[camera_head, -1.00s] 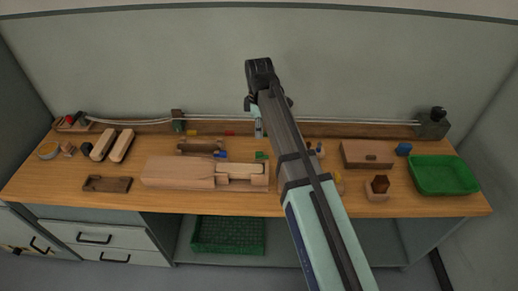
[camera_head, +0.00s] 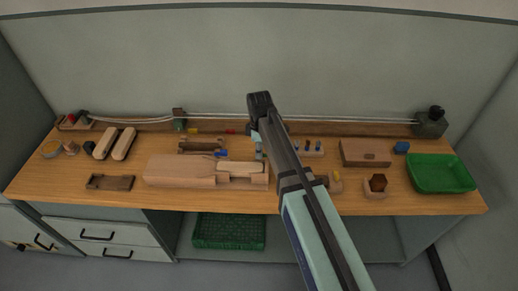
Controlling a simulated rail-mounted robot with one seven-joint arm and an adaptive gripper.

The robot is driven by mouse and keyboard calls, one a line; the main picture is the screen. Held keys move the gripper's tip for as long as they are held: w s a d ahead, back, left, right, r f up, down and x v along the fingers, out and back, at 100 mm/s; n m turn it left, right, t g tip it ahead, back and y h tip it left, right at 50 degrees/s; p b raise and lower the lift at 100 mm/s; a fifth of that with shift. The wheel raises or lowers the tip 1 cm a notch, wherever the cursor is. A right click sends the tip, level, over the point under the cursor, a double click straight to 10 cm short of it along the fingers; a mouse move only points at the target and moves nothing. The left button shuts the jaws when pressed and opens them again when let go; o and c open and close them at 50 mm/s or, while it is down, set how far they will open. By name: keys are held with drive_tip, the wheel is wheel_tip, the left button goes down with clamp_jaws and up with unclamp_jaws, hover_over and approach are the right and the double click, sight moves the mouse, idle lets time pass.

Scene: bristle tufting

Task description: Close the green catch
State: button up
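The pale wooden fixture (camera_head: 180,171) lies in the middle of the bench, with a lighter block (camera_head: 240,169) at its right end. A small green piece, which looks like the green catch, showed at the back right of this fixture a second ago. Now my gripper covers that spot, and I cannot make out the catch's position. A small blue piece (camera_head: 221,154) sits to its left on the same back edge. My gripper (camera_head: 259,153) points down at the fixture's back right; the view does not show whether it touches anything or how far its fingers are apart.
A dark wooden holder (camera_head: 200,146) stands behind the fixture. Right of my arm are a peg block (camera_head: 308,148), a wooden box (camera_head: 365,153), a hexagonal piece on a block (camera_head: 376,185) and a green tray (camera_head: 440,187). A cord (camera_head: 330,117) runs along the back.

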clamp_jaws()
drive_tip(key=shift+m, duration=0.4)
drive_tip(key=m, duration=1.2)
drive_tip(key=shift+a+m, duration=0.1)
drive_tip(key=shift+m, duration=0.2)
drive_tip(key=m, duration=0.4)
drive_tip(key=shift+m+b, duration=0.3)
